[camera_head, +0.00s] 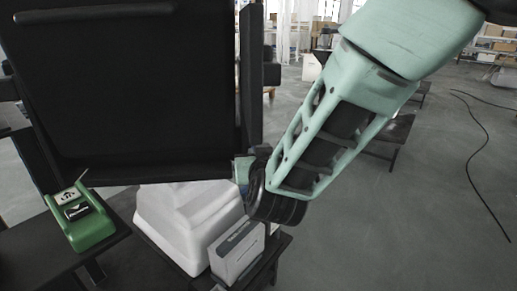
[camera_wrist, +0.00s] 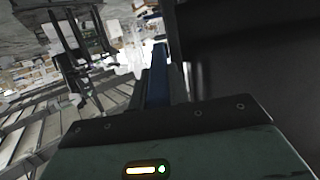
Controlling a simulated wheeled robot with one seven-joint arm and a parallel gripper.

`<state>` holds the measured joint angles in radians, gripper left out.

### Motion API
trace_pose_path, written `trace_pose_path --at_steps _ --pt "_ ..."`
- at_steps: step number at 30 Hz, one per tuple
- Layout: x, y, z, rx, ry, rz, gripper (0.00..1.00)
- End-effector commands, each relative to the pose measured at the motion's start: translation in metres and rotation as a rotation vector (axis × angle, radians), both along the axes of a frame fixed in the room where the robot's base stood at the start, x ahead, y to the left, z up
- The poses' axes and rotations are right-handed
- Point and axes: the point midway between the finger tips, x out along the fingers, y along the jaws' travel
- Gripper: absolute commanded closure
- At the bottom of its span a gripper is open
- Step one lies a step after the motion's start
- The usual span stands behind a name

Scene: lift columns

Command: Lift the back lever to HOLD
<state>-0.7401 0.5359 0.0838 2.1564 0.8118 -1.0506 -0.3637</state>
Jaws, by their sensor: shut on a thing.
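A large black panel (camera_head: 140,90) fills the upper left of the head view, with a dark bar along its lower edge. My gripper (camera_head: 241,170) is at the lower right corner of this panel, partly hidden behind my wrist. In the wrist view one blue finger (camera_wrist: 157,85) points away from the camera, beside a large dark surface (camera_wrist: 240,55). My gripper is shut on a dark part there. I cannot make out its shape or tell whether it is the back lever. No HOLD mark can be read.
A green box (camera_head: 93,230) with labels stands on a dark table (camera_head: 40,245) at left. A white stepped block (camera_head: 180,225) and a grey box (camera_head: 238,252) stand below my gripper. Open floor lies at right, with a black cable (camera_head: 472,150).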

Motion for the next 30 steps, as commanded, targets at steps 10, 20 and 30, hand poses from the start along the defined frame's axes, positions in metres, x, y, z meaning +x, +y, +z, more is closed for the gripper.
trace_pose_path --at_steps 10,20,30 --pt "0.0040 0.0010 0.0120 0.007 -0.025 -0.001 1.00" --pt "0.0041 0.0009 0.0115 0.008 -0.023 -0.002 0.60" --pt "-0.0023 0.0004 0.0096 0.005 -0.015 0.000 0.60"
